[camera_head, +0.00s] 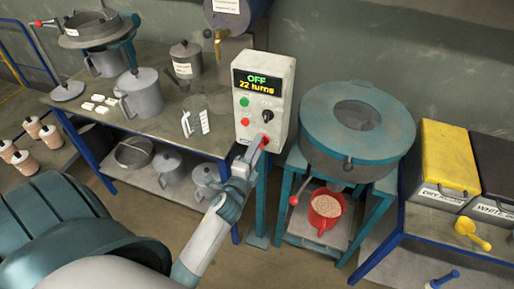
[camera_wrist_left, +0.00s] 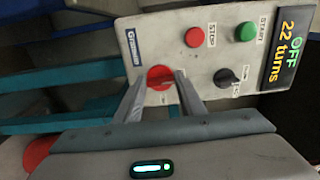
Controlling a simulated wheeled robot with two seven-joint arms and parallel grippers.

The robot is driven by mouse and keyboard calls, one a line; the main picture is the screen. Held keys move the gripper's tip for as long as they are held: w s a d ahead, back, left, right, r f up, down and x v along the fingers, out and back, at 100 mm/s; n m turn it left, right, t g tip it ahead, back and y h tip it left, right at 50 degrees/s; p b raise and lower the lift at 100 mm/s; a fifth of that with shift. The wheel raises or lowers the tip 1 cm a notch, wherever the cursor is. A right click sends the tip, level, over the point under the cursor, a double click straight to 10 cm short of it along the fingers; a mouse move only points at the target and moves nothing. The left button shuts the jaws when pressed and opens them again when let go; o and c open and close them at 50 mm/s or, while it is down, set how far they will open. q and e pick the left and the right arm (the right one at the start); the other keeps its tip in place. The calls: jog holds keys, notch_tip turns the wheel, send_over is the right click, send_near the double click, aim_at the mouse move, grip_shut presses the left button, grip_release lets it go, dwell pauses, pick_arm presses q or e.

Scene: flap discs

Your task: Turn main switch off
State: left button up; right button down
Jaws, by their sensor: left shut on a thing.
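A pale control box (camera_head: 281,134) stands at the centre of the head view. Its display (camera_head: 258,83) reads "OFF" and "22 turns". The red main switch (camera_wrist_left: 159,74) is low on the panel in the left wrist view, with a dark knob (camera_wrist_left: 225,77) beside it. My left gripper (camera_wrist_left: 160,85) has its two fingers on either side of the red switch, shut on it. In the head view the left gripper (camera_head: 256,148) is at the lower front of the box, partly covering the switch. My right gripper is not in view.
Green (camera_head: 244,102) and red (camera_head: 245,122) buttons sit close above the switch. A round teal machine (camera_head: 318,106) stands right of the box, with a red pot (camera_head: 326,207) below. A table (camera_head: 160,125) with jugs is at the left.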

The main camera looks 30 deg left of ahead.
pick_arm(q)
jog(key=o, duration=1)
jog(key=shift+o, duration=0.2)
jog(key=shift+s, duration=0.1)
jog(key=b+v, duration=0.5)
jog(key=v, duration=1.2)
jog(key=shift+s, duration=0.15)
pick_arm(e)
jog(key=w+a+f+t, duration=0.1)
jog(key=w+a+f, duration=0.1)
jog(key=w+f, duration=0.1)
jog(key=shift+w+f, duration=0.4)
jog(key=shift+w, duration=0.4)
pick_arm(q)
jog(key=shift+a+f, duration=0.1)
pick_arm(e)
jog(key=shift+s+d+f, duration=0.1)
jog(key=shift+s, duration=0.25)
